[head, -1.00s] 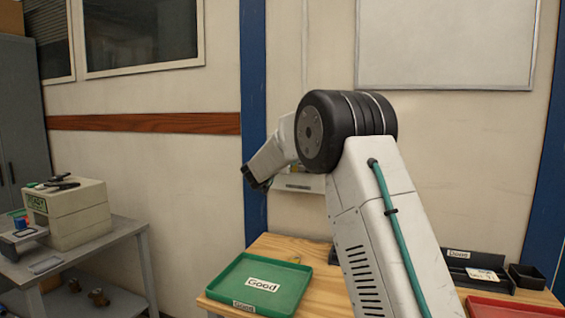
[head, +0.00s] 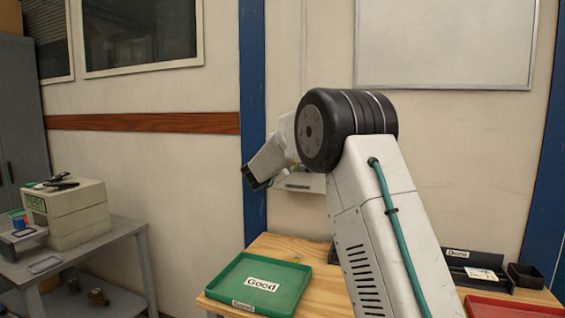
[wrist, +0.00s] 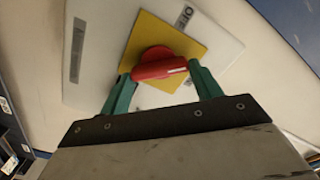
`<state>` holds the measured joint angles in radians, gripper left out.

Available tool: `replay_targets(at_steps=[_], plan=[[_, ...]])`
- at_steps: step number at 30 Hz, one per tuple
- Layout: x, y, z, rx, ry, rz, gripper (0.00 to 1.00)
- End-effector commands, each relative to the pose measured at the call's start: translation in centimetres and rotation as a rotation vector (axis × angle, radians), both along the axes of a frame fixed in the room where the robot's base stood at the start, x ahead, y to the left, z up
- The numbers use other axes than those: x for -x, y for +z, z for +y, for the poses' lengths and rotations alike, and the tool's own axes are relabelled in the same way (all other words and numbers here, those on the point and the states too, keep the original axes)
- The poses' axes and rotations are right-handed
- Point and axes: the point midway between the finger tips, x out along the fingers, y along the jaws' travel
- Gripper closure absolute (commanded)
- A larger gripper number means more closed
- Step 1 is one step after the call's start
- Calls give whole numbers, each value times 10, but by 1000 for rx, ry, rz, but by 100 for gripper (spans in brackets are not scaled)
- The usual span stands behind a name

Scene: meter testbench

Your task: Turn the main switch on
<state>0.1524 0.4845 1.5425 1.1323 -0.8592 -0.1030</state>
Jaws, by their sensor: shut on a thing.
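The main switch is a red rotary handle (wrist: 160,66) on a yellow square plate (wrist: 140,38), fixed to a pale box (wrist: 95,50) on the wall. My gripper (wrist: 157,74) has its two green fingers on either side of the red handle and is shut on it. A white mark shows at the right end of the handle, and a small black-lettered label (wrist: 185,17) sits at the plate's upper corner. In the head view my arm hides the switch; only the lower part of the box (head: 304,183) shows behind my wrist.
A green tray marked Good (head: 225,284) lies on the wooden bench (head: 320,270) below. A red tray (head: 505,308) and a black holder marked Done (head: 455,262) are at right. A grey side table (head: 110,240) with a beige device (head: 75,215) stands at left.

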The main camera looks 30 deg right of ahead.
Motion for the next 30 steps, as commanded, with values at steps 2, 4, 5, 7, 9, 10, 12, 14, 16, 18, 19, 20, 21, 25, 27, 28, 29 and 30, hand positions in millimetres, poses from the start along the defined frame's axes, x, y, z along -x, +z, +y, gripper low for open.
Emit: replay_targets(at_steps=[2,4,5,7,9,10,12,14,16,18,19,20,21,25,27,28,29,30], plan=[[1,-2,0,-44,-2,-53,59],[1,-2,-1,-85,-2,-105,59],[1,-2,-1,-103,-2,-128,59],[1,-3,-1,-143,-2,-180,59],[1,-3,-1,-185,-3,-231,59],[2,-3,-1,-201,-2,-253,59],[2,-4,-1,-239,-2,-302,59],[2,-4,-1,-271,-2,-342,59],[2,-5,-1,-305,-2,-385,59],[2,-5,-1,-335,-4,-424,59],[2,-5,-1,-347,-4,-440,59],[2,-5,-1,-359,-4,-454,59],[2,-6,-1,-373,-4,-473,59],[2,-6,-1,-411,-4,-521,59],[2,-6,-2,-426,-4,-540,59],[2,-7,-2,-433,-4,-548,59],[2,-7,-2,-437,-4,-553,59],[2,-7,-2,-442,-4,-560,59]])
